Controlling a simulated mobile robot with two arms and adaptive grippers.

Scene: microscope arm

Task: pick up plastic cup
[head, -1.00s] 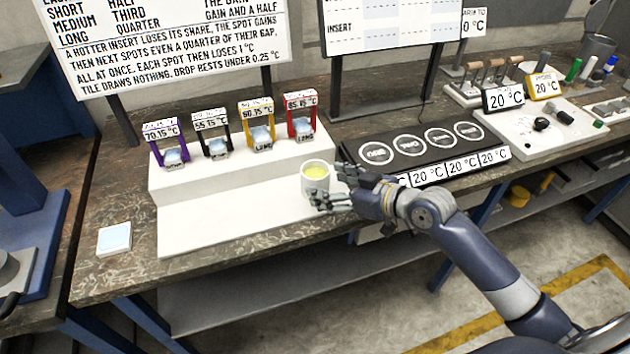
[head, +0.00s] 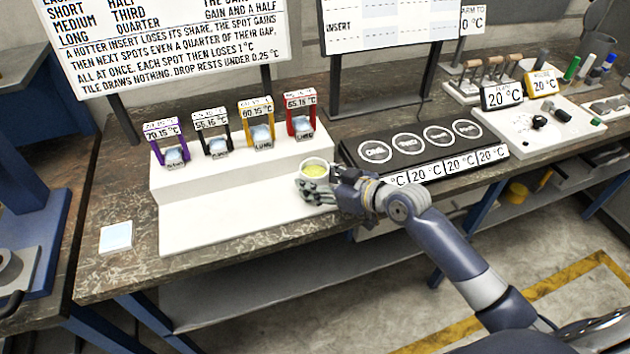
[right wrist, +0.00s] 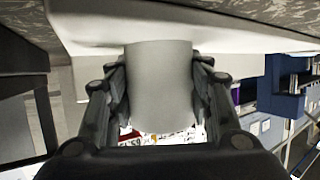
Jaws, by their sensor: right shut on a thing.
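In the right wrist view the cup (right wrist: 160,85) fills the space between the two fingers (right wrist: 160,92). In the head view the fingers hide the cup's lower part, so I cannot tell whether its base touches the stand. My left gripper is not in view.
Purple, black, yellow (head: 260,130) and red (head: 301,118) framed inserts stand on the upper step. A black panel with ringed spots (head: 405,150) lies right of the cup. A pale tile (head: 116,238) lies at the table's left. Printed boards (head: 180,45) stand behind.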

